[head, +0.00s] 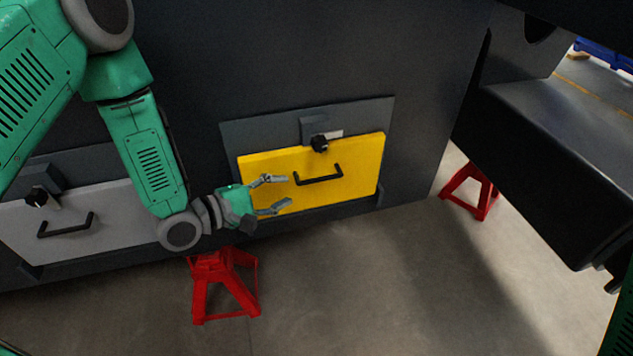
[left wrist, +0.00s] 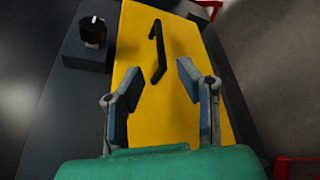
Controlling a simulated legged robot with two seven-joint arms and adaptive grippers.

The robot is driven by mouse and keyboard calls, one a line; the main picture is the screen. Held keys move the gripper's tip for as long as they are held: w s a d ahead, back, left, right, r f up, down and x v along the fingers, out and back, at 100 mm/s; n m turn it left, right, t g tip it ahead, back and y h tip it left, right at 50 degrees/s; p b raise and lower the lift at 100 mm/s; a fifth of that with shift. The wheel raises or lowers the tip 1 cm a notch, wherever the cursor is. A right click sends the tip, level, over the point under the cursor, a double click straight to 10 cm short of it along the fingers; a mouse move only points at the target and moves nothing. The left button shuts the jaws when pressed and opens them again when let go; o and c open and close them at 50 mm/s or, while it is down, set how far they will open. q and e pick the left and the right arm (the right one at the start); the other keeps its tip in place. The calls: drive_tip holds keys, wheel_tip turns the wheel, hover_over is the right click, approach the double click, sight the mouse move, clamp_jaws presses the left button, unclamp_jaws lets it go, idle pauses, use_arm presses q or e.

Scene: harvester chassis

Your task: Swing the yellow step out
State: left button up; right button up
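The yellow step (head: 345,167) is a flat panel lying folded up against the dark chassis side, with a black bar handle (head: 318,176) on its face. A black knob latch (head: 319,143) sits at its top edge. My left gripper (head: 281,194) is open and empty, just left of the handle. In the left wrist view the handle (left wrist: 158,52) lies ahead of the open fingers (left wrist: 155,95), apart from them, over the yellow face (left wrist: 150,120). The black knob (left wrist: 93,32) is at the upper left there. My right gripper is not in view.
A grey panel (head: 90,222) with its own black handle and knob is at the left. Red stands (head: 222,285) are under the chassis, another (head: 469,192) at the right. A dark beam (head: 560,150) juts out at the right. The concrete floor in front is clear.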

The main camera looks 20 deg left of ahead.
sight(313, 182)
use_arm(q)
drive_tip(key=b+x, duration=0.2)
drive_tip(key=x, duration=0.8)
drive_tip(key=shift+w+f, duration=0.1)
clamp_jaws()
